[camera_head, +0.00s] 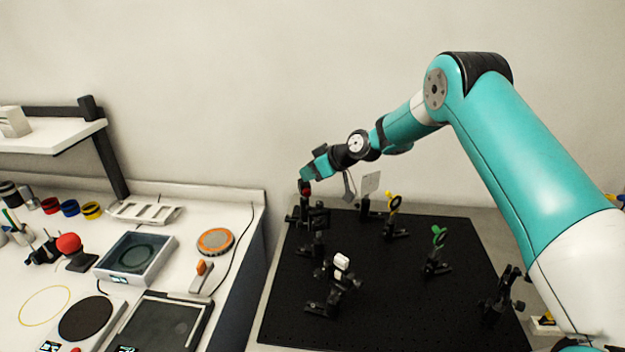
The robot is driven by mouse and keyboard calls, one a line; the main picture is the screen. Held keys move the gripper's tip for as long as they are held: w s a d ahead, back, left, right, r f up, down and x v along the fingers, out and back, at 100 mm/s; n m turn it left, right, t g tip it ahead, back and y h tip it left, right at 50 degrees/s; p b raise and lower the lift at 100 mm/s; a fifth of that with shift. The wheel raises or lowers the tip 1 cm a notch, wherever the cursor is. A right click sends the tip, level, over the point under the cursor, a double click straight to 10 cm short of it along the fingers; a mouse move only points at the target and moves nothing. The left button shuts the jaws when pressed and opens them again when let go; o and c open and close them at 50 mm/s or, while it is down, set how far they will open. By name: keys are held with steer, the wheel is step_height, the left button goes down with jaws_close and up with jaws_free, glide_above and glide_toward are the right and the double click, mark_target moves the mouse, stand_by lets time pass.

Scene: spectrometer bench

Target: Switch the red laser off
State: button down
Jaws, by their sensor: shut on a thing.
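My gripper (306,184) is at the far left of the black breadboard (385,290), at the end of the teal arm reaching in from the right. It is shut on a small red part (306,189) atop a dark post mount (303,215). The red part looks like the red laser's, but it is small and mostly covered by my gripper, so its switch and its on or off state cannot be made out. No red beam shows.
On the breadboard stand a yellow-topped mount (393,203), a green-topped mount (438,237), a pale plate (370,183), a white-topped mount (341,262) and a dark mount (503,294). The left bench holds scales, trays and a red knob (68,243).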

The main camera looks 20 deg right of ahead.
steer(key=h+b, duration=0.1)
steer(key=a+n+h+b, duration=0.1)
steer(key=b, duration=0.1)
steer(key=shift+a+h, duration=0.25)
steer(key=shift+h, duration=0.15)
steer(key=shift+a+n+h+b, duration=0.45)
steer(key=shift+h+b, duration=0.45)
steer(key=shift+h, duration=0.3)
steer(key=shift+r, duration=0.1)
steer(key=c, duration=1.1)
jaws_free()
steer(key=b+v, duration=0.5)
steer(key=v, duration=1.2)
steer(key=shift+r, duration=0.35)
steer(key=shift+w+a, duration=0.1)
steer(key=shift+w, duration=0.05)
